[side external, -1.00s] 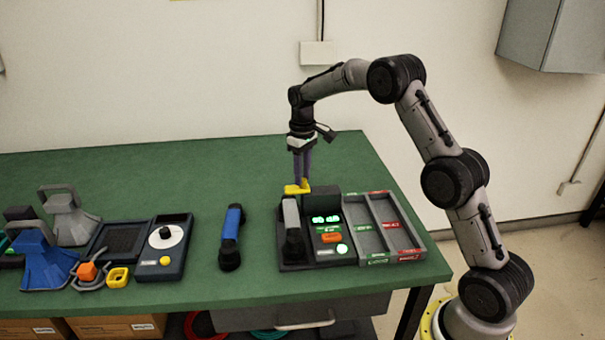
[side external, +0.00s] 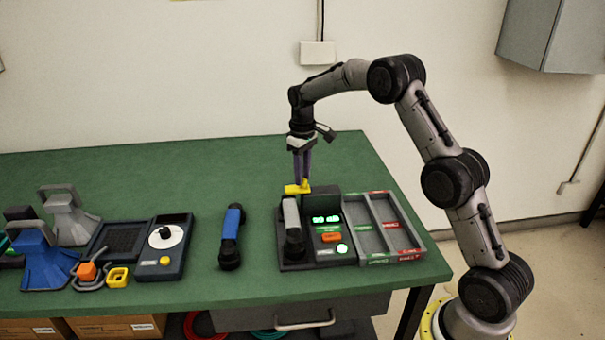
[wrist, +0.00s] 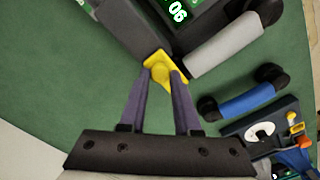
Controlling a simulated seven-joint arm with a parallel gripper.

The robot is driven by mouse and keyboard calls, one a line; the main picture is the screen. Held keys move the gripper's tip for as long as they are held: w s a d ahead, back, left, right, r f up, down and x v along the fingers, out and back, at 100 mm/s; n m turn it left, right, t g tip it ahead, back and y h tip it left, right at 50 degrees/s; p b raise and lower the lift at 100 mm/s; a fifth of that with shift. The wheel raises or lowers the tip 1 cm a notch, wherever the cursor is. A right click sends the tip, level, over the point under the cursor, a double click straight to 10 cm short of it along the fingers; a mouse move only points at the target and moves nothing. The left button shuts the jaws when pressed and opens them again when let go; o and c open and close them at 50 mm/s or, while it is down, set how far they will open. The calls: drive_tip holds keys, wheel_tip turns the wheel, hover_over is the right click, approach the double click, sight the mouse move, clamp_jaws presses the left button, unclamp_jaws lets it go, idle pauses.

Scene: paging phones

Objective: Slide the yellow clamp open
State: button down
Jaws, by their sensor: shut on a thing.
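The yellow clamp (side external: 297,188) sits at the back end of the dark phone base (side external: 330,257), by the far end of the grey handset (side external: 291,215). In the wrist view the clamp (wrist: 162,70) lies between my two purple fingertips, with its yellow plate reaching beyond them. My gripper (side external: 303,183) points straight down and is shut on the clamp. It also shows in the wrist view (wrist: 164,78). The grey handset rests on the base, also seen in the wrist view (wrist: 226,44). The clamp's contact with the handset is hard to make out.
A blue handset (side external: 231,237) lies on the green table (side external: 200,178) to the left. A grey divided tray (side external: 381,228) adjoins the base on the right. A dial unit (side external: 165,248) stands farther left. The table behind the base is clear.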

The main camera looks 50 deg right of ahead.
drive_tip(key=shift+s+d, duration=1.95)
drive_tip(key=c, duration=0.6)
unclamp_jaws()
drive_tip(key=shift+r, duration=0.5)
wheel_tip(320, 180, up, 13)
drive_tip(key=shift+f, duration=0.1)
